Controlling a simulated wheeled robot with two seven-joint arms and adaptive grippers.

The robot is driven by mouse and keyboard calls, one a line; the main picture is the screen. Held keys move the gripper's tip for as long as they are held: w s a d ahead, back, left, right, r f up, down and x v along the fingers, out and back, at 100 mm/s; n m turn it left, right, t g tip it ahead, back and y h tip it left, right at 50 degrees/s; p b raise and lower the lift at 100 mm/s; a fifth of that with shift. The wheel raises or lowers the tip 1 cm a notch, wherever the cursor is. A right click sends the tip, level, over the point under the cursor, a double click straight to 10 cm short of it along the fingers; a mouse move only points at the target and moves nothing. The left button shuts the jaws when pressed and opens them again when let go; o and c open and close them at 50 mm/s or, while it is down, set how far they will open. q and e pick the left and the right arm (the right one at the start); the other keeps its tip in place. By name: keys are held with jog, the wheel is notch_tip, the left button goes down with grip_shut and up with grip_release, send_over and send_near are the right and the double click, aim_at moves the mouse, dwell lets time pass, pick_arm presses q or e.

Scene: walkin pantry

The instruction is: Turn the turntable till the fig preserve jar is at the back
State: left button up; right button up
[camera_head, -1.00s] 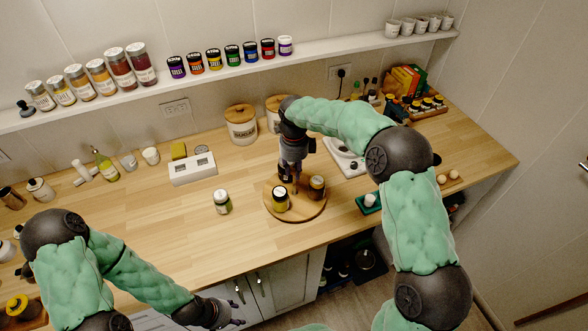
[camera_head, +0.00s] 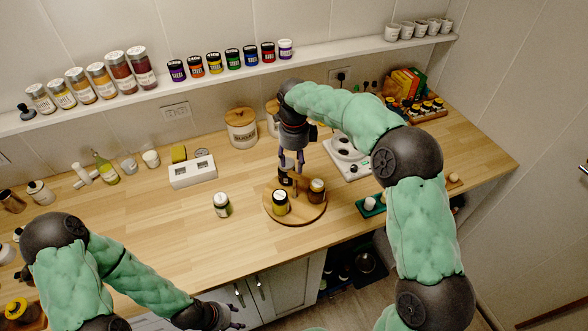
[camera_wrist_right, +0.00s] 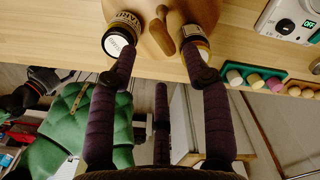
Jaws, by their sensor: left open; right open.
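The round wooden turntable (camera_head: 303,215) is on the counter, with a wooden knob near its middle, clearer in the right wrist view (camera_wrist_right: 160,36). I cannot read which jar is fig preserve. My right gripper (camera_head: 291,165) is open and empty above the turntable's back part. My left gripper (camera_head: 236,315) is open and empty, low in front of the counter.
A separate jar (camera_head: 222,205) stands on the counter left of the turntable. A green tray (camera_head: 371,210) is to the right, and a white scale-like device (camera_head: 347,155) behind. Bare counter lies front left.

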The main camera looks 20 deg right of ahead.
notch_tip(320, 180, up, 6)
dwell(0.4)
jog(key=shift+r, duration=0.15)
